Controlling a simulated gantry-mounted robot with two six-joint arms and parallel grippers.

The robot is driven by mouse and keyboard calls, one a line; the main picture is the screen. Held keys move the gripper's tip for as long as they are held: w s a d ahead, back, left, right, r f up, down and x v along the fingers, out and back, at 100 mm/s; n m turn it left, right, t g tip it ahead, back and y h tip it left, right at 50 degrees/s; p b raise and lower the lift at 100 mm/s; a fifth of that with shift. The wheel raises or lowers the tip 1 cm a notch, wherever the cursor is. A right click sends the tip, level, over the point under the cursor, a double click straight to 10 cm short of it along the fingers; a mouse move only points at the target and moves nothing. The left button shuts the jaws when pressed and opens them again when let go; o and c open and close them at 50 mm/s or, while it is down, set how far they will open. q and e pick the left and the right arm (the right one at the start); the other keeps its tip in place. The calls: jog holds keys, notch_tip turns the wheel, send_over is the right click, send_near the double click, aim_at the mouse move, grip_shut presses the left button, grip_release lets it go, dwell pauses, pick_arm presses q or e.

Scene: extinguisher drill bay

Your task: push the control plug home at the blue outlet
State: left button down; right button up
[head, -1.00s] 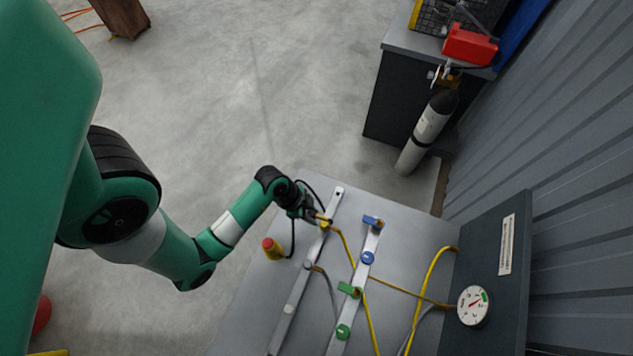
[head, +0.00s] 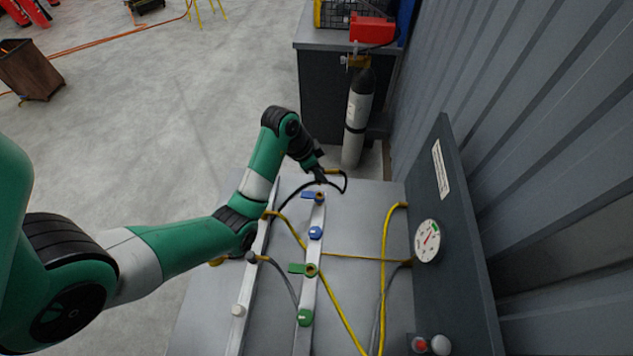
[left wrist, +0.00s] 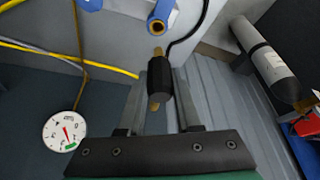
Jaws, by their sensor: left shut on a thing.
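The control plug (left wrist: 159,80) is a black cylinder with brass ends, joined to a black cable. My left gripper (head: 320,178) is shut on it; its two fingers (left wrist: 160,100) flank the plug in the left wrist view. The blue outlet (head: 319,196) has a brass mouth and a blue lever, on a pale rail. In the left wrist view the blue outlet (left wrist: 161,16) lies just beyond the plug's brass tip, roughly in line, with a small gap showing. In the head view the gripper hides most of the plug. My right gripper is out of view.
A blue knob (head: 316,232), a green outlet (head: 311,270) and a green knob (head: 304,317) sit farther along the rail. Yellow hoses (head: 386,260) cross the grey bench. A gauge (head: 428,240) is on the dark panel at right. A grey cylinder (head: 357,120) stands behind.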

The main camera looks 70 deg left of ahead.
aim_at(320, 182)
pick_arm(q)
jog(key=shift+f+b, duration=1.9)
jog(key=shift+f, duration=0.05)
jog(key=shift+f+b, duration=0.3)
jog(key=shift+f+b, duration=1.1)
jog(key=shift+f, duration=0.05)
jog(key=shift+f+b, duration=0.85)
dwell(0.4)
jog(key=c, duration=0.5)
grip_release()
